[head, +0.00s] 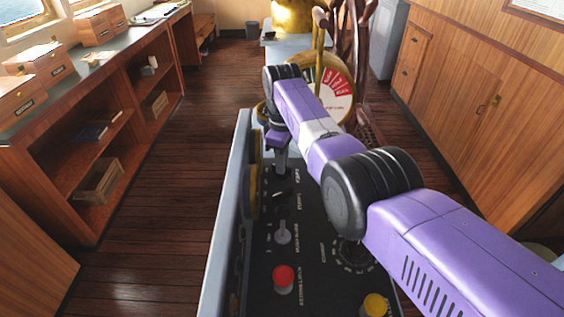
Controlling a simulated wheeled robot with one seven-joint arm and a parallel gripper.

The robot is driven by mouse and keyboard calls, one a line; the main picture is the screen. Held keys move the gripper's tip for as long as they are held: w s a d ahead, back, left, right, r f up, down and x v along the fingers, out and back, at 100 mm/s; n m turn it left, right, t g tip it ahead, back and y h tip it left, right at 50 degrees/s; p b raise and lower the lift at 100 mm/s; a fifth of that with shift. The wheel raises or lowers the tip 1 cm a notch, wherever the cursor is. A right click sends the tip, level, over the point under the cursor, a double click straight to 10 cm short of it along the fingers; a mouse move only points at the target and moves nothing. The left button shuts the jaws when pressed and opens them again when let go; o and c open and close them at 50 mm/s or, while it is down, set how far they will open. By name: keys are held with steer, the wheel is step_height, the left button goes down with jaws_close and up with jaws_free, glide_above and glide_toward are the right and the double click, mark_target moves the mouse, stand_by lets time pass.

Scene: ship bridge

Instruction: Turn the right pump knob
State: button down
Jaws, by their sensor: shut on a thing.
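The black control panel (313,285) lies below my arm, with white lettering that runs sideways. My gripper (281,188) points down onto the far part of the panel, beside the white labels. Its fingers are shut on a small dark knob there, which looks like the right pump knob. The fingers mostly hide this knob, so I cannot tell how it is turned. A grey-tipped lever (283,235) stands nearer on the panel, apart from my gripper.
A red button (284,278), a yellow button (375,304) and a black dial (350,254), partly behind my arm, sit on the panel. A round telegraph dial (338,97) and a ship's wheel (352,40) stand beyond. Wooden shelves (75,165) line the left; floor (165,215) between is clear.

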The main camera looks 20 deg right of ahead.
steer(key=shift+m, duration=0.8)
steer(key=c, duration=1.5)
jaws_free()
steer(key=shift+o, duration=0.2)
steer(key=shift+r, duration=0.1)
steer(key=shift+r+b, duration=0.35)
steer(key=shift+r, duration=3.5)
